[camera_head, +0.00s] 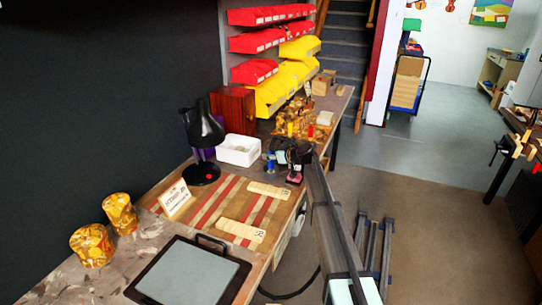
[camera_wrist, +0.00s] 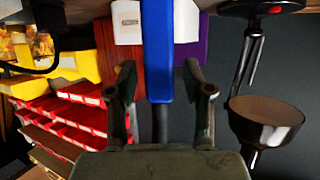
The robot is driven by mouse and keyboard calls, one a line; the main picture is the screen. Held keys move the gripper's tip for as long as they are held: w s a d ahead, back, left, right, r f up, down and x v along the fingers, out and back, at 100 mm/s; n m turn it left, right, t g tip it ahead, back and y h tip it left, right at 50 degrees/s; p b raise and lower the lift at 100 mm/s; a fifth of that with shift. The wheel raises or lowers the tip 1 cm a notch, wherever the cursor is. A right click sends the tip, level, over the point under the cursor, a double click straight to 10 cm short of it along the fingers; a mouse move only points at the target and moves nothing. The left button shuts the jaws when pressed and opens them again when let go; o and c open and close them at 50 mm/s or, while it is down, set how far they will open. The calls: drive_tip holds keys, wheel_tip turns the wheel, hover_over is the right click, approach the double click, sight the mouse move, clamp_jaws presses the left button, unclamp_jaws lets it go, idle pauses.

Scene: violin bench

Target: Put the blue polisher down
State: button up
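The blue polisher (camera_wrist: 158,50) shows in the wrist view as a blue upright bar with a thin dark shaft below it in the picture. My gripper (camera_wrist: 160,80) is open, with one finger on each side of the polisher. Gaps show between the polisher and both fingers. The polisher's far end runs out of the top of the wrist view, so its contact with the bench is hidden. In the head view my gripper (camera_head: 290,152) is low over the bench (camera_head: 150,252), and small blue things (camera_head: 269,162) show beside it; I cannot tell whether one is the polisher.
A white bin (camera_head: 238,150) and a black lamp (camera_head: 203,150) stand left of my gripper. The lamp also shows upside down in the wrist view (camera_wrist: 265,120). A striped board (camera_head: 215,200) with light wooden pieces lies nearer. Red and yellow bins (camera_head: 285,80) hang behind.

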drive_tip(key=shift+r, duration=0.1)
drive_tip(key=shift+r+p, duration=0.15)
drive_tip(key=shift+p, duration=0.2)
drive_tip(key=b+v, duration=0.2)
drive_tip(key=v, duration=1)
